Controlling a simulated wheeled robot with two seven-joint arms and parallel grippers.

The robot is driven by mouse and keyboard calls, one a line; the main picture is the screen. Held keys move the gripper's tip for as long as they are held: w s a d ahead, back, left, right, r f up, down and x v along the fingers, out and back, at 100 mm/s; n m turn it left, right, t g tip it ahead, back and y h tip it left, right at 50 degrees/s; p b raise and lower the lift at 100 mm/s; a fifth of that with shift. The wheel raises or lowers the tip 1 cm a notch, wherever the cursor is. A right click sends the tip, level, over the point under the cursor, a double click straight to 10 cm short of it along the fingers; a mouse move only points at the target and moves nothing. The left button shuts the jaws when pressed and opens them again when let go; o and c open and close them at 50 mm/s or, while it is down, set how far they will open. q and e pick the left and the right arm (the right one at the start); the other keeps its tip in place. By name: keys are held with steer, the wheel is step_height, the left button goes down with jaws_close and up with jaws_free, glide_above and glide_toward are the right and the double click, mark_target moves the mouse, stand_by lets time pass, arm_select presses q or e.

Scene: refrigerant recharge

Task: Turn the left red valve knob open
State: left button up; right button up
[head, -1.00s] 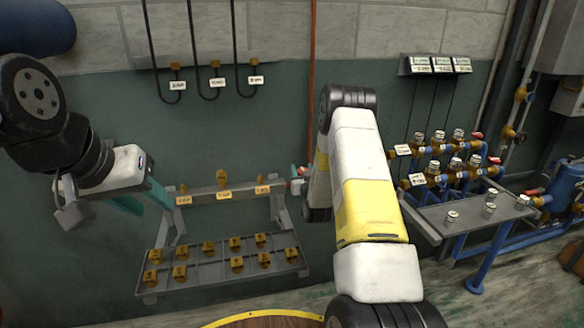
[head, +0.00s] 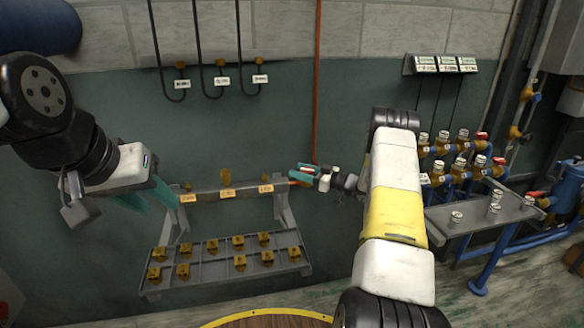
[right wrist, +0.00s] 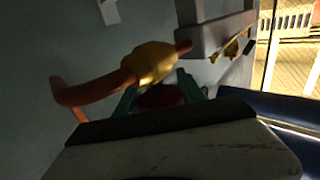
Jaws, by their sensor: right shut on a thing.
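An orange pipe (head: 316,85) runs down the wall to the right end of the small rack. In the right wrist view a brass fitting (right wrist: 150,62) sits on the orange pipe, with a dark red knob (right wrist: 160,97) just below it. My right gripper (head: 303,174) is at this spot; in the right wrist view its teal fingers (right wrist: 158,92) stand on either side of the red knob and are shut on it. The knob is mostly hidden in the head view. My left gripper (head: 147,197) is open and empty, left of the rack.
A tray (head: 215,262) with several brass fittings is below the rack (head: 228,196). Hoses with labels (head: 221,82) hang above. At the right are blue pipes with brass valves (head: 460,172), more red knobs (head: 482,136) and a grey shelf (head: 470,215) with small cylinders.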

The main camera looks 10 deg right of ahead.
steer(key=shift+s+a+n+g+y, duration=0.1)
steer(key=shift+s+n+g+y, duration=0.1)
steer(key=shift+n+g+y, duration=0.75)
steer(key=shift+s+a+n+g+y, duration=0.15)
steer(key=shift+n+g+y, duration=0.25)
steer(key=shift+n+g, duration=1.05)
steer(key=shift+s+a+n+g+y, duration=0.2)
steer(key=shift+n+g+y, duration=0.45)
steer(key=shift+g, duration=1.15)
steer(key=shift+s+d+r+n+g, duration=0.15)
steer(key=shift+n+g, duration=0.1)
steer(key=shift+g, duration=0.15)
steer(key=o, duration=1.4)
steer(key=shift+c, duration=0.2)
steer(key=d, duration=0.7)
steer(key=shift+s, duration=0.4)
steer(key=shift+s+d, duration=0.15)
steer(key=shift+d, duration=0.1)
